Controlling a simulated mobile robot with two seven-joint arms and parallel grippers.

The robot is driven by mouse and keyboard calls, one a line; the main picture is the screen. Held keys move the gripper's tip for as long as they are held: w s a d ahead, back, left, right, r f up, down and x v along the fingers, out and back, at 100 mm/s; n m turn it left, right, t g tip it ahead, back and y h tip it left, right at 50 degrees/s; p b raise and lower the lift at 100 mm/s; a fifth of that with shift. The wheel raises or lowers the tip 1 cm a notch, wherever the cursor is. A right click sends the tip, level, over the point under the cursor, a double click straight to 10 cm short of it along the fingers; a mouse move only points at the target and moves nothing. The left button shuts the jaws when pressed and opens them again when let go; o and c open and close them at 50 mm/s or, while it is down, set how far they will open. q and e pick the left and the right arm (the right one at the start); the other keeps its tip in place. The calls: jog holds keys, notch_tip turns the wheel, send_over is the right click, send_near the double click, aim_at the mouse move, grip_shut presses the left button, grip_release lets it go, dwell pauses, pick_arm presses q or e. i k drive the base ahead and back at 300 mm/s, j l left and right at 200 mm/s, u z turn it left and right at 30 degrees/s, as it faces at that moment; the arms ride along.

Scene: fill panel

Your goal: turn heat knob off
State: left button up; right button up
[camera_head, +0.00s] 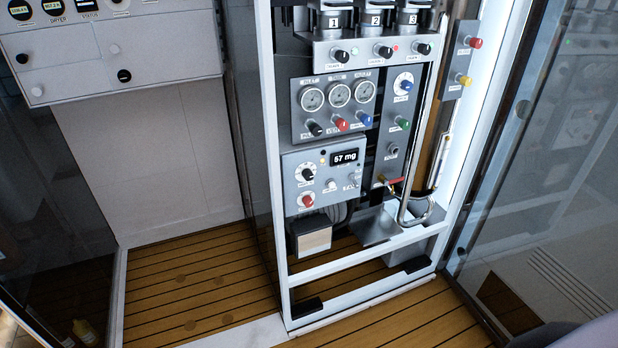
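The fill panel (345,180) stands in a white frame right of centre. Its lower grey box (325,178) has a display reading "57 mg", a black-and-white dial knob (306,174), a red knob (307,200) and a small light knob (331,184). Above it, a gauge panel (338,107) carries black, red and blue knobs. A narrow panel to its right has a blue knob (405,86) on a white dial and a green knob (403,123). The labels are too small to read, so I cannot tell which knob is the heat knob. Neither gripper is in view.
A white dryer panel (110,60) with knobs is at upper left. Glass panels flank the frame, with a large one (545,170) at right. A curved metal pipe (402,205) and red-handled valve (394,181) are at lower right. The wooden floor (200,290) in front looks clear.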

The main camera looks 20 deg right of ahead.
aim_at(308, 174)
jog(key=i+l+u, duration=0.1)
jog(key=l, duration=0.35)
jog(key=i+l+u, duration=0.1)
jog(key=i+l, duration=0.15)
jog(key=l, duration=0.2)
jog(key=i+l+u, duration=0.1)
jog(key=l, duration=0.35)
jog(key=i+l+u, duration=0.1)
jog(key=l, duration=0.4)
jog(key=i+l, duration=0.2)
jog(key=l, duration=0.3)
jog(key=i+l+u, duration=0.15)
jog(key=l, duration=0.35)
jog(key=l+u, duration=0.1)
jog(key=l, duration=0.35)
